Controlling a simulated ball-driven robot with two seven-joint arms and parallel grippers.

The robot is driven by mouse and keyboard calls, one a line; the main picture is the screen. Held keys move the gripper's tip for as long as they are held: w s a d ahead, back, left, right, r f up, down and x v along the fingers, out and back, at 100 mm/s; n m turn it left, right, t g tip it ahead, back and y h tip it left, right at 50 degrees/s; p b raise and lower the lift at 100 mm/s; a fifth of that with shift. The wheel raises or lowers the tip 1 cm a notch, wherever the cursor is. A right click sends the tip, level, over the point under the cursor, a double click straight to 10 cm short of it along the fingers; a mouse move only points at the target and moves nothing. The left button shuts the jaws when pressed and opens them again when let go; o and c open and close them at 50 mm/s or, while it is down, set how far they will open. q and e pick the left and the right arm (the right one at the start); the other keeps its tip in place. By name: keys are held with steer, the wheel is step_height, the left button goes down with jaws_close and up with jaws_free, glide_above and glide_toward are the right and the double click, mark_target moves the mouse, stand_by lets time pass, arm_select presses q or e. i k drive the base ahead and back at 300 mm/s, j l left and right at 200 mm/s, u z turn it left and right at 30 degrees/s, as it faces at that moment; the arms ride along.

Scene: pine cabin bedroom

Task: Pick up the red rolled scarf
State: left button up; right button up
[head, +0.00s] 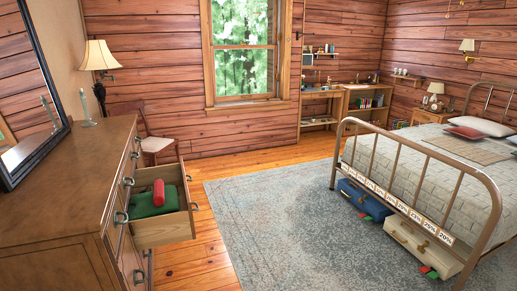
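The red rolled scarf (159,192) is a small upright-looking red roll in the open drawer (165,231) of the wooden dresser (75,185) at the left. It rests on or against a folded green cloth (150,204) in the same drawer. Nothing covers the scarf from this side. Neither of my grippers shows in the head view, so I cannot see where they are or whether they are open.
A chair (157,144) stands behind the open drawer. A metal-framed bed (408,174) fills the right, with a blue case (364,199) and a cream case (421,248) at its foot. The blue-grey rug (270,215) between is mostly clear.

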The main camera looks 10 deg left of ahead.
mark_target(158, 196)
steer(key=i+j+u, duration=0.1)
steer(key=i+u, duration=0.2)
steer(key=i, duration=0.15)
steer(key=i+u, duration=0.3)
steer(key=i, duration=0.2)
steer(key=i+l+u, duration=0.3)
steer(key=i, duration=0.15)
steer(key=i+l+u, duration=0.1)
steer(key=i+u, duration=0.25)
steer(key=i+l+u, duration=0.1)
steer(key=i, duration=0.2)
steer(key=i+l, duration=0.15)
steer(key=i+j+u, duration=0.05)
steer(key=i, duration=0.05)
